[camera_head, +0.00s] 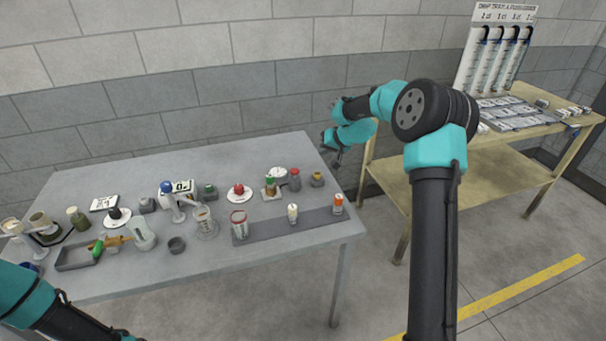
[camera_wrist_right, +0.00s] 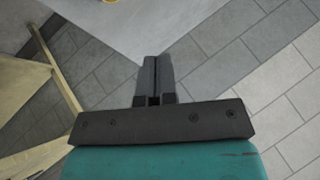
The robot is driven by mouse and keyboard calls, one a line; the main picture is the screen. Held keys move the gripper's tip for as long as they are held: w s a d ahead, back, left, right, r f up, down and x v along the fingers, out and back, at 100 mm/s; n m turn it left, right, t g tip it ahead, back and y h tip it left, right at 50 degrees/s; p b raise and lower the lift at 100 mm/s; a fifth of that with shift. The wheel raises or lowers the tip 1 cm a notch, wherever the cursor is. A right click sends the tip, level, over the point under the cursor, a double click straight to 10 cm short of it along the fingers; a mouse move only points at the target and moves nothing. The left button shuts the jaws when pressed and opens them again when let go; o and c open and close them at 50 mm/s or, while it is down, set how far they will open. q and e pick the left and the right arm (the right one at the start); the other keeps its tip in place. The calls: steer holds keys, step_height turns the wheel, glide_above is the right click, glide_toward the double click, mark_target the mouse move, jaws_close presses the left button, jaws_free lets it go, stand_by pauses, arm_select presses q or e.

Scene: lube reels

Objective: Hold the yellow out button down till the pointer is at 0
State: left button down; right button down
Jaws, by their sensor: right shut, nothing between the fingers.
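A small dark block with a yellow-orange top (camera_head: 317,179), which looks like the yellow button, sits near the right end of the grey table. Any lettering on it is too small to read. A yellow spot (camera_wrist_right: 110,1) shows at the top edge of the right wrist view, over the table. A white round disc (camera_head: 278,173) lies left of the block; I cannot make out a pointer or its reading. My right gripper (camera_head: 338,162) is shut and empty, above and to the right of the block, apart from it. Its closed fingers (camera_wrist_right: 154,78) show in the wrist view. My left gripper is out of view.
The grey table (camera_head: 240,158) holds several bottles, cups and a tray (camera_head: 78,256). A wooden bench (camera_head: 480,160) with racks stands to the right, past a floor gap.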

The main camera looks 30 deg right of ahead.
mark_target(319, 173)
steer(key=shift+w+a+r, duration=0.4)
steer(key=shift+w+r, duration=0.2)
steer(key=shift+w, duration=0.25)
steer(key=shift+f, duration=0.1)
steer(key=shift+f, duration=4.35)
steer(key=shift+f, duration=0.1)
steer(key=shift+f, duration=0.3)
